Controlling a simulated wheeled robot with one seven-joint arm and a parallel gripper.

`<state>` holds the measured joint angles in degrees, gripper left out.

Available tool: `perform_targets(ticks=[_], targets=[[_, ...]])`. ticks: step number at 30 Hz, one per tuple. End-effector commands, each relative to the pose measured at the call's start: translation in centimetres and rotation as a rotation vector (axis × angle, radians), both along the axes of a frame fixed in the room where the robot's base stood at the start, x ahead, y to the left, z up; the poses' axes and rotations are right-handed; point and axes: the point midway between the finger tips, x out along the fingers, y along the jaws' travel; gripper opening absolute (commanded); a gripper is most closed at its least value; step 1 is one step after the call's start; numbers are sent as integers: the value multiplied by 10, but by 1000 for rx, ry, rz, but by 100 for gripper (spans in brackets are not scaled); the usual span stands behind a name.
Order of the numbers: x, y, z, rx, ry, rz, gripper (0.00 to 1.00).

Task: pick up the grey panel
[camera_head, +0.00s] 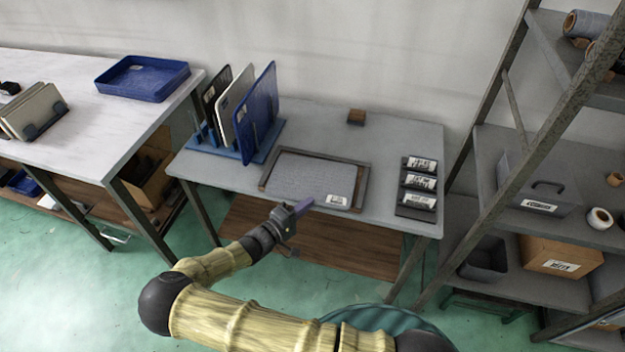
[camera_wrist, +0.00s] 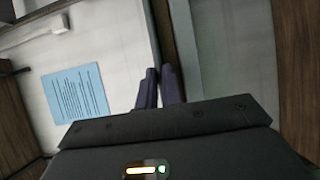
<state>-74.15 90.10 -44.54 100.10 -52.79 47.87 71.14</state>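A grey panel (camera_head: 302,178) with a printed label at its lower right lies flat inside a dark-rimmed tray (camera_head: 363,190) on the table. In the wrist view a pale surface (camera_wrist: 110,45) with a light blue printed label (camera_wrist: 76,93) lies left of a brown strip, seemingly the tray rim (camera_wrist: 161,30). My gripper (camera_head: 308,203) is near the tray's front edge; contact cannot be told. Its purple fingers also show in the wrist view (camera_wrist: 159,84), close together with nothing visible between them. A lighter grey-white panel (camera_head: 236,100) stands upright in the rack.
The blue rack (camera_head: 240,153) also holds a dark panel (camera_head: 211,95) and a blue panel (camera_head: 257,112). Labelled dark blocks (camera_head: 418,183) lie right of the tray, a small brown block (camera_head: 356,117) behind it. A metal shelf (camera_head: 520,130) stands right.

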Motion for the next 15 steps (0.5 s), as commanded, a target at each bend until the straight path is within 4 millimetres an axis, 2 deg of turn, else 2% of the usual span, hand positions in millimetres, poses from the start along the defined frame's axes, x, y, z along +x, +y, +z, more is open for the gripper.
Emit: perform_targets(ticks=[8, 11, 15], targets=[[0, 0, 2, 0, 0, 0, 0], [0, 1, 9, 1, -2, 0, 0], [0, 0, 29, 3, -2, -1, 0]])
